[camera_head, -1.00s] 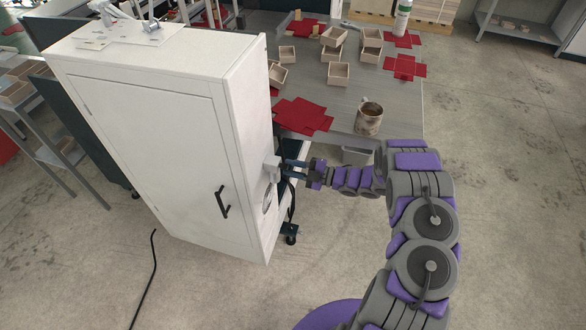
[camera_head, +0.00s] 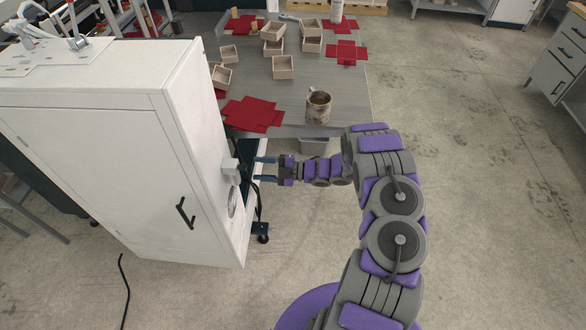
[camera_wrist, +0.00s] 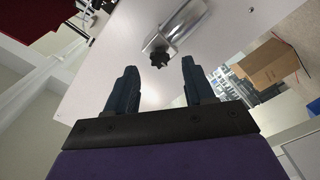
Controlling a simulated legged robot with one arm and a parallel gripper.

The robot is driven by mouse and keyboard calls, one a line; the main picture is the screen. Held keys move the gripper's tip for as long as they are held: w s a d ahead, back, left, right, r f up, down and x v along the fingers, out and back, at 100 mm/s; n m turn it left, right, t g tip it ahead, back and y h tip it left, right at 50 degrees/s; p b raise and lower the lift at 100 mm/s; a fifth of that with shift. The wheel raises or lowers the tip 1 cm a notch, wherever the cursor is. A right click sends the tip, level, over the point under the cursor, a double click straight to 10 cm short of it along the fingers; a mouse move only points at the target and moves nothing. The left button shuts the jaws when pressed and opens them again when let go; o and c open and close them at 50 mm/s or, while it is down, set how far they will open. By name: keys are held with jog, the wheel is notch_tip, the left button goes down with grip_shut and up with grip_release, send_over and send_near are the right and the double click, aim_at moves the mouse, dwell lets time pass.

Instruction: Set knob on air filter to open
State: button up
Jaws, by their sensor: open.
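The air filter appears to be the tall white cabinet (camera_head: 130,170) at the left of the head view. A pale fitting (camera_head: 230,171) sticks out from its right side. In the wrist view a small dark knob (camera_wrist: 159,57) sits at the end of a shiny metallic fitting (camera_wrist: 181,25) on the white panel. My gripper (camera_head: 258,169) is open and empty, pointing left at the fitting with a small gap. In the wrist view my gripper (camera_wrist: 159,66) has its fingers to either side of the knob's line, apart from it. The knob's setting cannot be read.
A grey table (camera_head: 345,98) behind my arm carries several small wooden boxes, red flat sheets (camera_head: 252,114) and a mug (camera_head: 318,107). A dark cable (camera_head: 257,205) hangs beside the cabinet's right side. The floor to the right is clear.

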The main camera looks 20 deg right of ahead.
jog(key=p+v, duration=0.1)
jog(key=v, duration=1.3)
jog(key=shift+f, duration=0.1)
